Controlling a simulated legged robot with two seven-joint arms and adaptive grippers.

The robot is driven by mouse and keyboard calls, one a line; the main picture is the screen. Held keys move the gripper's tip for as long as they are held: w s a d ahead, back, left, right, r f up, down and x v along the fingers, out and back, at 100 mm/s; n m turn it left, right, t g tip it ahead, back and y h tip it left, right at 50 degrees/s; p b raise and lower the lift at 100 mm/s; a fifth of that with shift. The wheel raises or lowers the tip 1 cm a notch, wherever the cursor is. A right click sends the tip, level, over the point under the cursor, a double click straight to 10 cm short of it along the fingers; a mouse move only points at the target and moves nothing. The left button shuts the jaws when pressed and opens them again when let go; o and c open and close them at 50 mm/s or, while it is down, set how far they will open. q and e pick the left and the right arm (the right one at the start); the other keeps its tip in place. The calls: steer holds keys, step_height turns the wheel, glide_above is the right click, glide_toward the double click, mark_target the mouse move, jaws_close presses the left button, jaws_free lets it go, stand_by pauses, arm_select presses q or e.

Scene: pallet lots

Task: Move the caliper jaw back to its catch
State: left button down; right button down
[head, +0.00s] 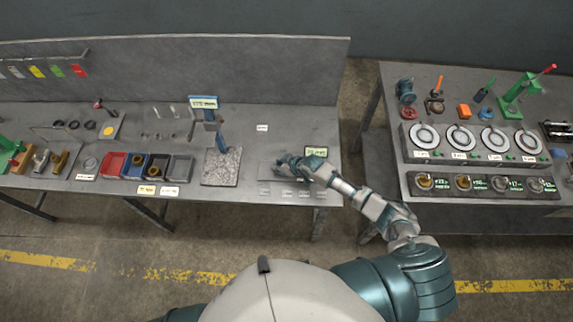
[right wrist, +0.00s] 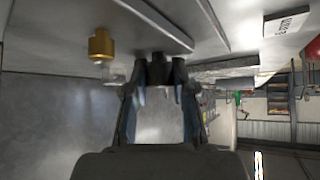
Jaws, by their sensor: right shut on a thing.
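My right gripper (head: 282,163) reaches over the right part of the left bench, beside a small green-lit readout (head: 316,152). In the right wrist view its fingers (right wrist: 166,74) are closed together on a small dark block, which looks like the caliper jaw (right wrist: 157,66). The fingers and hand hide most of the caliper in the head view, and I cannot make out its catch. A brass cylinder (right wrist: 101,45) stands out from a grey surface beside the fingers, apart from them. My left gripper is out of view.
A granite plate (head: 221,168) with a blue stand and readout (head: 203,102) lies left of my right gripper. Red, blue and grey bins (head: 113,165) stand farther left. A second bench (head: 386,78) with dials and tools is at the right, across a floor gap.

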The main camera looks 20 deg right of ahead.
steer(key=a, duration=0.1)
steer(key=w+a, duration=0.1)
steer(key=a, duration=0.1)
steer(key=shift+r, duration=0.15)
steer(key=shift+a, duration=0.1)
steer(key=c, duration=0.9)
jaws_free()
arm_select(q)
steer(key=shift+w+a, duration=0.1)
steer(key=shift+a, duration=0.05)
arm_select(e)
steer(key=shift+w, duration=0.1)
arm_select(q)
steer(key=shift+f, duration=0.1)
arm_select(e)
steer(key=v, duration=1.1)
steer(key=shift+s+r, duration=0.15)
steer(key=shift+s, duration=0.1)
